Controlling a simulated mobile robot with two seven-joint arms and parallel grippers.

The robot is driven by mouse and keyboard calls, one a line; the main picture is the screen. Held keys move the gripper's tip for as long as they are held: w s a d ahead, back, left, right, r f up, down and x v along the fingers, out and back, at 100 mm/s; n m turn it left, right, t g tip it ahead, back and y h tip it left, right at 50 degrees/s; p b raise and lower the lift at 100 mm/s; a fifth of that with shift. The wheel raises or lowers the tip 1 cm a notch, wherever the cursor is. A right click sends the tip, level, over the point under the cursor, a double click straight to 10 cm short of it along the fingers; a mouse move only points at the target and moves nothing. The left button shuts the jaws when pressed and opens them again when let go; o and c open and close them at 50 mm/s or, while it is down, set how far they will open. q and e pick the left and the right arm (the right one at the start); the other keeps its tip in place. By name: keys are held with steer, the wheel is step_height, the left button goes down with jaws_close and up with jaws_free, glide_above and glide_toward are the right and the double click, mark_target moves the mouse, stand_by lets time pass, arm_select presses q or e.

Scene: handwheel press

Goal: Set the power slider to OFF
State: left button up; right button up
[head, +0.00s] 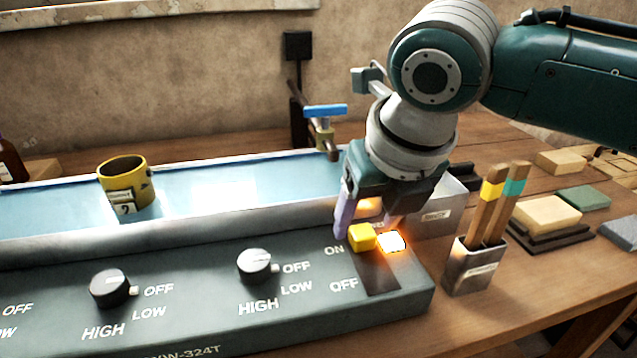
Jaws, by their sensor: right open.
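The power slider has a yellow knob (362,237) at the ON end of its dark track on the right of the control panel (200,325). OFF is printed lower, near the track's front end. My right gripper (370,228) is open above the slider. One finger, purplish, is at the left of the yellow knob; the other is to its right, behind a glowing light (391,241). I cannot tell whether the fingers touch the knob. My left gripper is not in view.
A metal holder (474,267) with two sticks stands just right of the panel. A blue-handled valve (325,112) is behind.

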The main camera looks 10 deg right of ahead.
steer(key=shift+x, duration=1)
steer(key=shift+c, duration=0.3)
jaws_close()
steer(key=shift+r, duration=0.1)
